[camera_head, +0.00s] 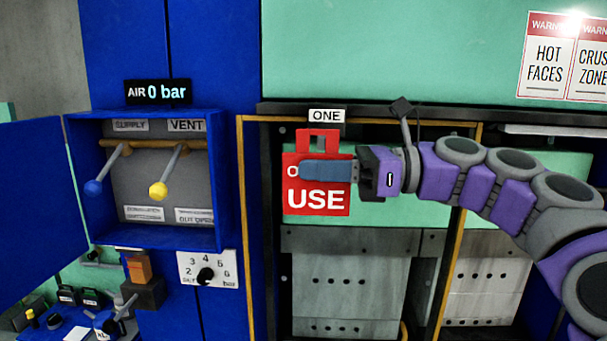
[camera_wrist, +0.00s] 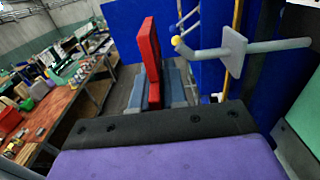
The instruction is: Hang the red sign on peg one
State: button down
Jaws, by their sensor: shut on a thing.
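My gripper (camera_head: 308,171) is shut on the red sign (camera_head: 317,201), with its blue-grey fingers across the middle of the sign. The sign is upright, with a handle loop on top and "USE" in white; the fingers cover part of its lettering. It is in front of the left press bay, below the "ONE" label (camera_head: 326,115). In the wrist view the sign (camera_wrist: 152,60) shows edge-on between the fingers. A grey rod with a square plate (camera_wrist: 233,48) reaches in from the right, apart from the sign. I cannot tell for sure whether it is peg one.
A blue valve cabinet (camera_head: 222,180) stands open at left, with a blue-knobbed lever (camera_head: 105,170) and a yellow-knobbed lever (camera_head: 168,172). A pressure dial (camera_head: 206,275) is below it. In the wrist view, cluttered benches (camera_wrist: 60,100) stand at left.

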jog(key=w, duration=0.1)
jog(key=w+d+p, duration=0.1)
jog(key=w, duration=0.1)
jog(key=w+d+f+p, duration=0.1)
jog(key=shift+w+f, duration=0.1)
jog(key=shift+w, duration=0.25)
dwell(0.5)
jog(key=shift+a, duration=0.35)
jog(key=c, duration=1.1)
grip_release()
jog(key=shift+d, duration=0.15)
jog(key=shift+p, duration=0.3)
